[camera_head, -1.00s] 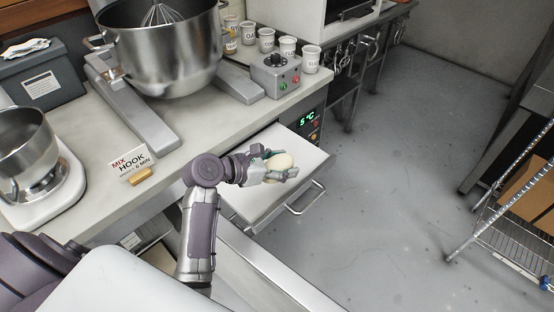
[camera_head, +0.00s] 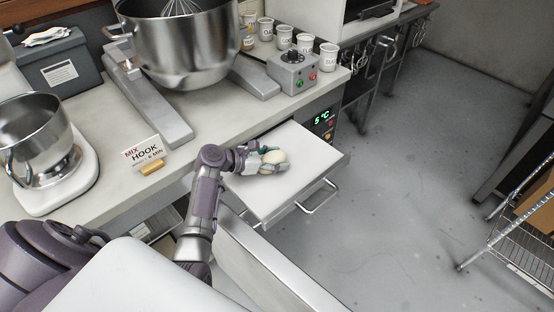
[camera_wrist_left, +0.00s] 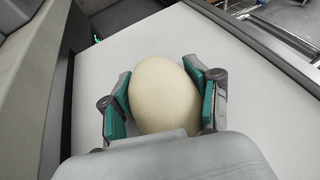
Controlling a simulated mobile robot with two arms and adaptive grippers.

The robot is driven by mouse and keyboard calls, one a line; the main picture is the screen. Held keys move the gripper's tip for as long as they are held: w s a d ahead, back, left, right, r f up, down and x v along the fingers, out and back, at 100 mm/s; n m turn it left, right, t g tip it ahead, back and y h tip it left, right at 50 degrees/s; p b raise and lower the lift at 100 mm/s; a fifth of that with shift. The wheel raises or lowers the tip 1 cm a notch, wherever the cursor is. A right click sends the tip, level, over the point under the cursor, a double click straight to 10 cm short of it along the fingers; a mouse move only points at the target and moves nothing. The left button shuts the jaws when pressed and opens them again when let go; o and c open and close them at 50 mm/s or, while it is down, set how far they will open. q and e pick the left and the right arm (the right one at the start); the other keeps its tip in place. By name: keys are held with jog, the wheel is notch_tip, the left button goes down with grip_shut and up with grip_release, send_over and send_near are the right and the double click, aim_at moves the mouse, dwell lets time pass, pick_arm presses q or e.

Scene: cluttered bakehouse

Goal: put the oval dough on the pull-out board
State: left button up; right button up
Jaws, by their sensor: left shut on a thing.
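The oval dough (camera_head: 274,157) is pale cream and smooth. My left gripper (camera_head: 272,163) is shut on it, with the dough between the fingers. In the left wrist view the dough (camera_wrist_left: 165,95) sits between the two green-padded fingers of the gripper (camera_wrist_left: 165,100). The pull-out board (camera_head: 300,150) is a white slab extended from the counter front, with a metal handle. The dough and gripper are over the board's left part; I cannot tell whether the dough touches it. My right gripper is not in view.
A large steel mixer bowl (camera_head: 185,45), a control box (camera_head: 292,72) and several white cups (camera_head: 327,56) stand on the counter. A scale with a steel bowl (camera_head: 35,130) and a hook sign (camera_head: 143,151) are at left. The board's right part is bare.

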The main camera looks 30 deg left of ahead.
pick_arm(q)
jog(key=shift+f, duration=0.15)
jog(key=o, duration=0.9)
jog(key=shift+f, duration=0.1)
jog(key=v, duration=1.2)
jog(key=shift+a, duration=0.1)
